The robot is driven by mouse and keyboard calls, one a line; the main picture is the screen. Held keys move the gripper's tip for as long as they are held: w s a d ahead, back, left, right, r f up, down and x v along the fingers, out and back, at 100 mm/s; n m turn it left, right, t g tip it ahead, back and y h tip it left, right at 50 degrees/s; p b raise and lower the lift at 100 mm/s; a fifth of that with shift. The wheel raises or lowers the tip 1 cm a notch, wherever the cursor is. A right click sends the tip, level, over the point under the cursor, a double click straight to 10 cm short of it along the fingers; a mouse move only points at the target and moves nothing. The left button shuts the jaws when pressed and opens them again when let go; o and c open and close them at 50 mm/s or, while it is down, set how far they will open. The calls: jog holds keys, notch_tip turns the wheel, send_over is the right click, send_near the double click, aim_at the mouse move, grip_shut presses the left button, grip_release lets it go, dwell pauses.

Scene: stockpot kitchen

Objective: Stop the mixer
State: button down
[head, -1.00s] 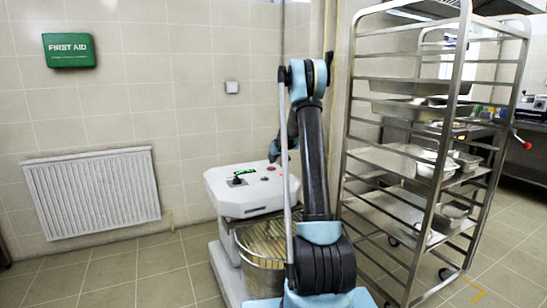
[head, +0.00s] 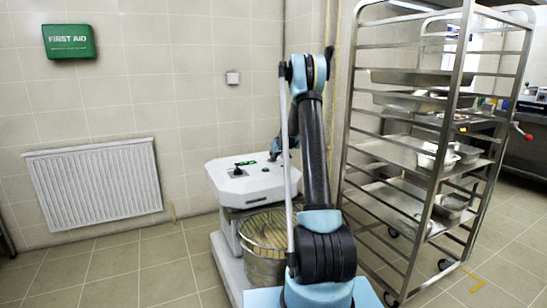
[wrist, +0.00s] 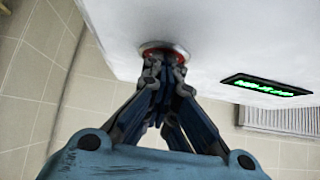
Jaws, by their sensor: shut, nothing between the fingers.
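The mixer (head: 235,186) is a white machine with a green-lit display (head: 245,163) and a dark control on its top. Its metal bowl (head: 262,265) with a wire guard sits below the head. In the wrist view, a red round button (wrist: 151,54) in a pale ring is on the white top, and the lit display (wrist: 265,86) is to its right. My gripper (wrist: 163,68) is shut and empty, its fingertips at the red button, partly hiding it. I cannot tell whether the button is pressed in. In the head view my gripper (head: 273,156) is small, at the mixer's right rear.
A tall metal rack (head: 437,150) with trays and pans stands close to the right of my arm. A radiator (head: 95,180) and a green first aid box (head: 69,41) are on the wall at left. The tiled floor (head: 130,265) at left is clear.

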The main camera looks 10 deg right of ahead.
jog(key=shift+f, duration=0.1)
jog(key=shift+w, duration=0.1)
jog(key=r, duration=0.4)
jog(key=shift+s+r, duration=0.2)
jog(key=v, duration=0.9)
jog(key=shift+s+r, duration=0.15)
jog(key=shift+r, duration=0.05)
jog(key=shift+s+d, duration=0.1)
